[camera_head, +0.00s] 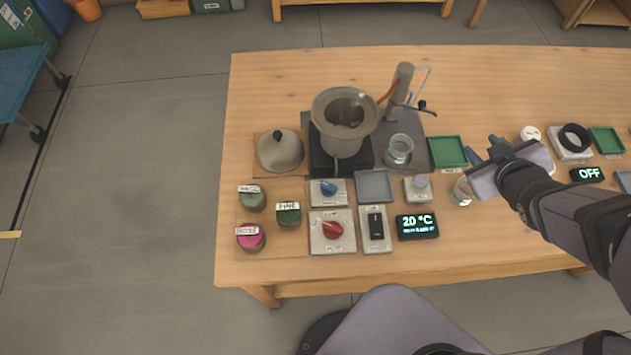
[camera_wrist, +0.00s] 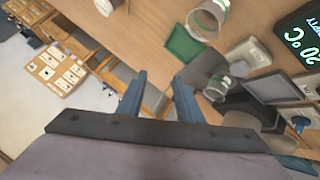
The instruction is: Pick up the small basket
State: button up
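I cannot clearly pick out a small basket in either view. A wide metal pot (camera_head: 345,120) stands on a dark base at the table's back middle; its inside is dark and I cannot tell what it holds. A grey domed lid with a black knob (camera_head: 280,152) lies left of it. My gripper (camera_head: 483,148) is over the table right of the pot, beside a green tray (camera_head: 448,151). In the wrist view its two blue fingers (camera_wrist: 160,80) are apart with nothing between them.
A glass beaker (camera_head: 399,150) stands right of the pot, near an upright column (camera_head: 400,88) with tubing. Labelled jars (camera_head: 289,214), switches and a 20 °C display (camera_head: 417,227) line the front. A black ring (camera_head: 575,137) sits on the right. The table's back left is clear.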

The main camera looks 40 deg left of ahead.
aim_at(259, 189)
jog(key=s+a+r+n+g+y+b, duration=0.15)
jog(key=s+a+y, duration=0.25)
jog(key=a, duration=0.4)
jog(key=s+a+r+n+g+y, duration=0.15)
jog(key=s+a+y, duration=0.25)
jog(key=a, duration=0.5)
jog(key=s+a+r+n+g+y+b, duration=0.15)
jog(key=s+a+g+y, duration=0.25)
jog(key=s+a+g, duration=0.5)
jog(key=shift+s+a+f+n+g+h+p, duration=0.6)
jog(key=shift+s+f+n+g+h, duration=0.55)
jog(key=shift+s+f, duration=1.15)
jog(key=shift+s+a+f+n+g+h+p, duration=0.6)
jog(key=shift+s+f+n+h, duration=0.4)
jog(key=shift+s+f+n, duration=1.15)
jog(key=shift+s+a+f+n+g+h+p, duration=0.85)
jog(key=shift+s+f, duration=1)
jog(key=shift+s, duration=1.15)
jog(key=shift+d+m+b, duration=0.1)
jog(key=shift+m+b, duration=0.2)
jog(key=shift+b, duration=0.05)
jog(key=shift+x, duration=2.4)
jog(key=shift+s+d+f, duration=0.1)
